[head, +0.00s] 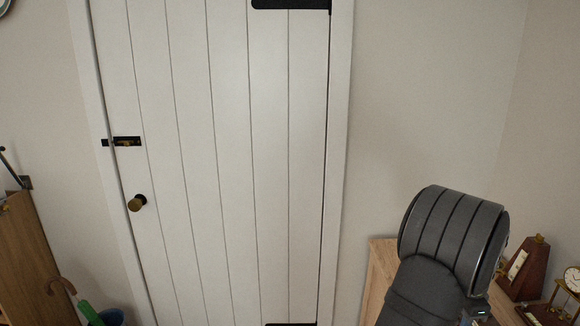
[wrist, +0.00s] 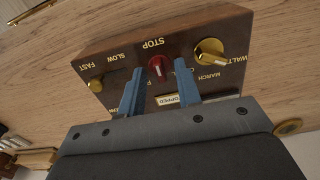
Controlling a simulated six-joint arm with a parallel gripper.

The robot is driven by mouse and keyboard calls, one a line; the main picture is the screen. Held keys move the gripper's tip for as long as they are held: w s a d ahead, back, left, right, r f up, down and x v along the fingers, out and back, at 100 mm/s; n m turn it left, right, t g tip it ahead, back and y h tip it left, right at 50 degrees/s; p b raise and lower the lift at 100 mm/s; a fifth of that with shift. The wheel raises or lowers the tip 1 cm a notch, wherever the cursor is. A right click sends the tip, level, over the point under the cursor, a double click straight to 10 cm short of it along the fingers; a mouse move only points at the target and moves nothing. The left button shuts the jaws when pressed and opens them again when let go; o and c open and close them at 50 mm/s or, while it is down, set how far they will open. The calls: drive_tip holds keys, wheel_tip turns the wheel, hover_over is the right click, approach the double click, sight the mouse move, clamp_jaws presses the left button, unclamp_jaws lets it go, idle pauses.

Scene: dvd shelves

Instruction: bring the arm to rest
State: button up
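In the wrist view my gripper (wrist: 161,78) has its two blue fingers apart, with nothing between them that I can see being held. Its fingertips lie to either side of a red knob (wrist: 157,66) under the word STOP on a brown wooden control box (wrist: 120,50). I cannot tell whether the fingers touch the knob or the box. In the head view only a dark grey part of my arm (head: 450,235) shows at the lower right; my gripper is out of that view.
The box also carries a large brass knob (wrist: 209,52) and a small brass knob (wrist: 96,85). A metronome (head: 524,268) and a brass clock (head: 570,284) stand right of my arm. A white plank door (head: 230,160) is behind. A wooden cabinet (head: 32,265) stands left.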

wheel_tip(320, 180, up, 17)
wheel_tip(320, 180, down, 18)
drive_tip(key=shift+r, duration=0.25)
drive_tip(key=shift+r+n, duration=0.15)
drive_tip(key=shift+n, duration=1.45)
drive_tip(key=n, duration=0.5)
drive_tip(key=shift+n, duration=0.3)
drive_tip(key=n, duration=0.4)
drive_tip(key=shift+n, duration=0.3)
drive_tip(key=n, duration=0.4)
drive_tip(key=shift+n, duration=0.3)
